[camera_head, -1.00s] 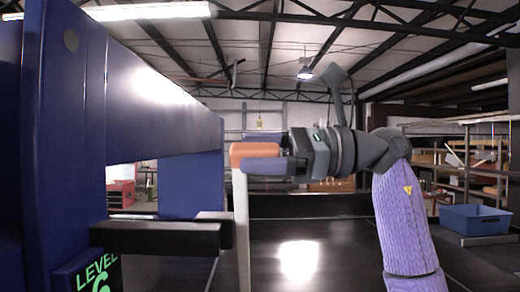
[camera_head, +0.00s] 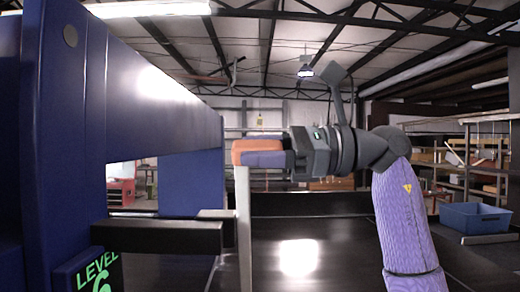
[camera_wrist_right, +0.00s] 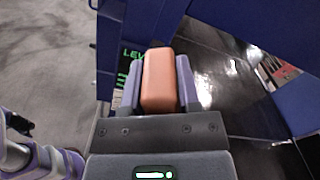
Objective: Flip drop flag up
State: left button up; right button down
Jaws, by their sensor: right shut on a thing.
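The drop flag is a pale upright bar (camera_head: 243,225) with an orange block (camera_head: 240,150) at its top. It stands upright beside the dark bracket of the blue machine in the head view. My right gripper (camera_head: 264,158) comes in from the right and is shut on the orange block. In the right wrist view the orange block (camera_wrist_right: 159,80) sits between the two purple fingers of the right gripper (camera_wrist_right: 159,90). My left gripper is not in view.
The blue detector frame (camera_head: 150,90) fills the left side, with a "LEVEL 6" sign (camera_head: 97,275) low on it. The dark conveyor (camera_head: 330,250) runs below my right arm. A blue bin (camera_head: 473,220) stands at the far right.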

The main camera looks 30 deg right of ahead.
jog(key=shift+s, duration=0.1)
dwell(0.7)
jog(key=shift+s+a+f+n+b, duration=0.25)
jog(key=shift+s+f+n+b, duration=0.1)
jog(key=shift+n+b, duration=0.25)
jog(key=s+a+f+n+b, duration=0.2)
jog(key=s+f+n+b, duration=0.1)
jog(key=f+n+b, duration=0.35)
jog(key=s+a+f+n+b, duration=0.2)
jog(key=s+f+n+b, duration=0.1)
jog(key=f+n+b, duration=0.3)
jog(key=w+d+f+n+b, duration=0.5)
jog(key=w+f+b, duration=0.3)
jog(key=f, duration=0.5)
jog(key=shift+d+n+b, duration=0.2)
jog(key=shift+n+b, duration=0.45)
jog(key=shift+n, duration=0.2)
jog(key=shift+w, duration=0.1)
